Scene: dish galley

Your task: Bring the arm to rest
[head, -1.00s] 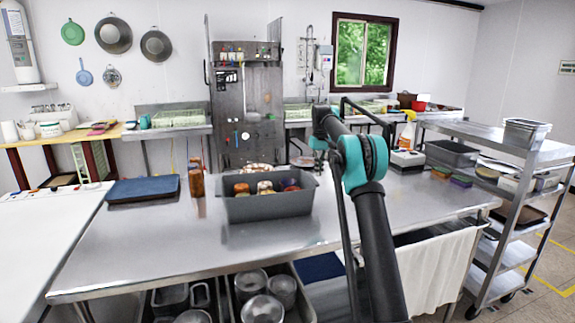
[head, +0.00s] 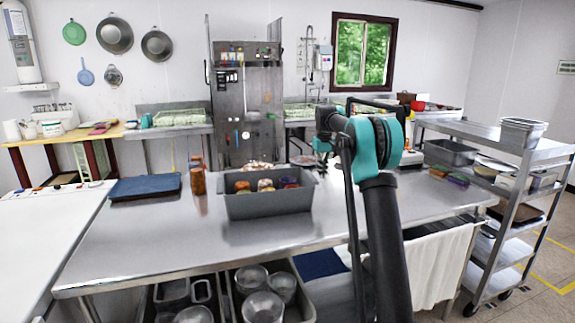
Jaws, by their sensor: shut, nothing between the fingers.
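My own arm rises from the bottom right of centre in the head view, with a dark upper link and a teal-and-black elbow joint. Beyond the elbow, the forearm points away over the steel table (head: 150,245), and a small teal part shows at its far end. Nothing is seen hanging from the arm.
A grey bin (head: 265,206) with several jars stands left of the arm. A steel shelf cart (head: 525,150) stands right. The table's front left is clear.

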